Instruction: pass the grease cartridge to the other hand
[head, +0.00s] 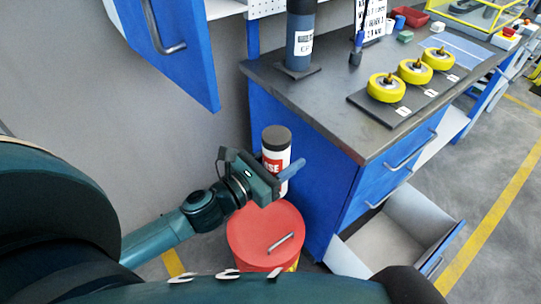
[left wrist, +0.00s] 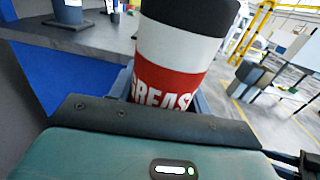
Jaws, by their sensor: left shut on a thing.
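The grease cartridge (head: 274,141) is a white and red cylinder with a dark cap. It stands about upright in my left gripper (head: 285,172), above a red drum and beside the bench's near corner. My left gripper is shut on it, with one blue finger showing across its lower part. In the left wrist view the cartridge (left wrist: 180,55) fills the upper middle, its lettering partly hidden by the gripper body. My right gripper is not in view.
A red drum lid (head: 255,245) with a small grey rod lies below. The dark bench top (head: 330,100) holds yellow wheels (head: 386,88) on a mat and a dark cylinder (head: 300,45). An open drawer (head: 390,235) juts out at the right. A blue cabinet door (head: 185,60) hangs upper left.

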